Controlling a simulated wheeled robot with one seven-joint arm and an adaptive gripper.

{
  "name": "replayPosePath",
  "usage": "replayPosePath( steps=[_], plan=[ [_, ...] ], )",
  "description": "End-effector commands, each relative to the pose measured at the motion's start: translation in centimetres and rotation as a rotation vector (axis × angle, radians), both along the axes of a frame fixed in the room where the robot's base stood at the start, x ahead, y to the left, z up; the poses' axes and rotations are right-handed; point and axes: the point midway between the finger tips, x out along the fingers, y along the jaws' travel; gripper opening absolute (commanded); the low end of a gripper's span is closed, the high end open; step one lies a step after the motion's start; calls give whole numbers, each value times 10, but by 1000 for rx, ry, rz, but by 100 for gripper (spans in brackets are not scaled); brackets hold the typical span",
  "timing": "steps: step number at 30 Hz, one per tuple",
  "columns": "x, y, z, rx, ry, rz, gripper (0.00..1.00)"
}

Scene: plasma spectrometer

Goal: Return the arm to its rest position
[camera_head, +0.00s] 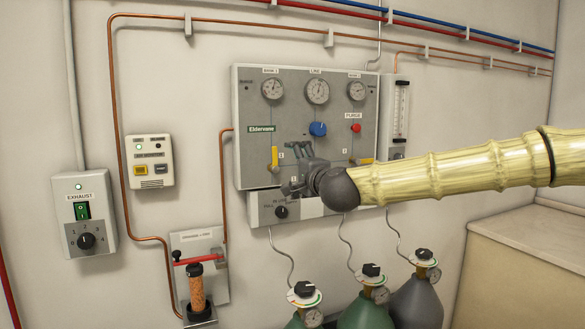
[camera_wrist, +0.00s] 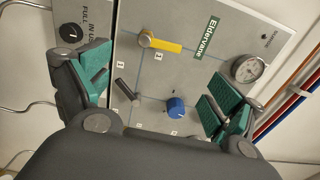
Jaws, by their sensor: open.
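My gripper (camera_head: 300,160) is at the end of my arm, in front of the lower middle of the grey gas panel (camera_head: 247,160) in the head view. In the wrist view my gripper (camera_wrist: 155,88) is open, its two green-padded fingers wide apart with nothing between them. Beyond the fingers the panel shows a yellow lever (camera_wrist: 165,44), a blue knob (camera_wrist: 176,108) and a dark lever (camera_wrist: 126,90). I cannot tell whether the fingers touch the panel. My gripper and wrist hide part of the panel's lower middle in the head view.
Gas cylinders (camera_head: 418,300) stand below the panel. An exhaust box (camera_head: 89,237), an alarm box (camera_head: 149,161) and a purifier column (camera_head: 196,290) are on the wall at left. A flowmeter (camera_head: 401,105) is right of the panel. A beige bench (camera_head: 510,265) stands at right.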

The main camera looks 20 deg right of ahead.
Motion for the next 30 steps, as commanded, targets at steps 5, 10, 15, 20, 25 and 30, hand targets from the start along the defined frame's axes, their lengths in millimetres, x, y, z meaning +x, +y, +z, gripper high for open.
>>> replayPosePath(
  steps=[5, 10, 15, 20, 25, 30],
  plan=[
    [0, 0, 0, 0, 0, 0, 93],
    [2, 8, -24, -32, 27, 9, 93],
    [3, 29, -103, -136, 116, 43, 93],
    [-6, 49, -194, -257, 216, 90, 93],
    [-28, 64, -289, -382, 324, 150, 93],
    [-63, 74, -381, -507, 430, 222, 93]
  ],
)
